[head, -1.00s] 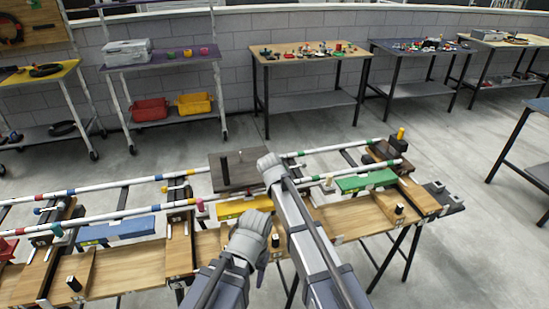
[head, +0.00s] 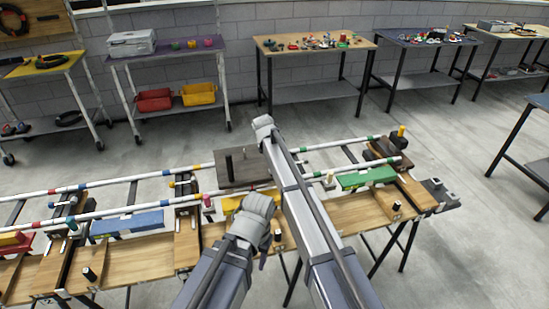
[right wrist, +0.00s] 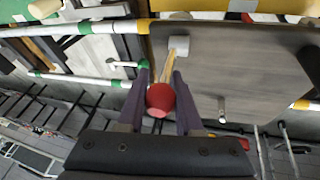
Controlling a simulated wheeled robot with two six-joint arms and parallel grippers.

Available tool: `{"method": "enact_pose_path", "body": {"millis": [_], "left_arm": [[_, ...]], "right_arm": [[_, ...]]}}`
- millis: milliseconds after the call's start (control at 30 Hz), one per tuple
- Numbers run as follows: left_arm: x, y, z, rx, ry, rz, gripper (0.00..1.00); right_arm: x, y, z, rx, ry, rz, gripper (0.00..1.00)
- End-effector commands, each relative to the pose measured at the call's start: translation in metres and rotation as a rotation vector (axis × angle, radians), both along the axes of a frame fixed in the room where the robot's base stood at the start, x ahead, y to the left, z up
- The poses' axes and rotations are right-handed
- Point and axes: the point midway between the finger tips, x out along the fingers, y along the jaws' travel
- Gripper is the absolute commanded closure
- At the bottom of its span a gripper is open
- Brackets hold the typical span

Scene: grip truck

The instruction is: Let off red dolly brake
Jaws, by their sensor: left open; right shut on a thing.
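The red ball knob (right wrist: 160,98) sits on a short tan lever (right wrist: 169,66) in the right wrist view. The lever runs to a grey cylinder on the dark dolly plate (right wrist: 245,75). My right gripper (right wrist: 160,79) is shut on the red knob, with one purple-grey finger on each side. In the head view the dolly plate (head: 235,174) rests on striped rails, and my right arm hides the knob and lever. My left gripper (head: 264,244) is open and empty over the wooden trays, nearer me than the dolly.
White striped rails (head: 115,209) cross the long wooden bench (head: 140,258). A blue block (head: 127,223), a yellow block (head: 232,204) and a green block (head: 366,178) lie along the rails. Small black posts stand on the bench. The floor (head: 300,120) beyond it is clear up to the wall tables.

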Motion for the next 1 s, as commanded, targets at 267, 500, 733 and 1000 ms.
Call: {"method": "enact_pose_path", "body": {"millis": [267,500,733,1000], "left_arm": [[0.0000,0.0000,0.0001,0.000,0.000,0.000,0.50],[0.0000,0.0000,0.0001,0.000,0.000,0.000,0.50],[0.0000,0.0000,0.0002,0.000,0.000,0.000,0.50],[0.0000,0.0000,0.0028,0.000,0.000,0.000,0.50]], "right_arm": [[-0.0004,0.0000,-0.0005,-0.001,0.007,0.000,1.00],[-0.0001,-0.0001,-0.0003,-0.002,0.006,-0.001,0.54],[0.0002,0.0000,0.0000,-0.002,0.005,0.000,0.37],[-0.0005,0.0003,0.0026,-0.002,0.004,0.000,0.37]]}}
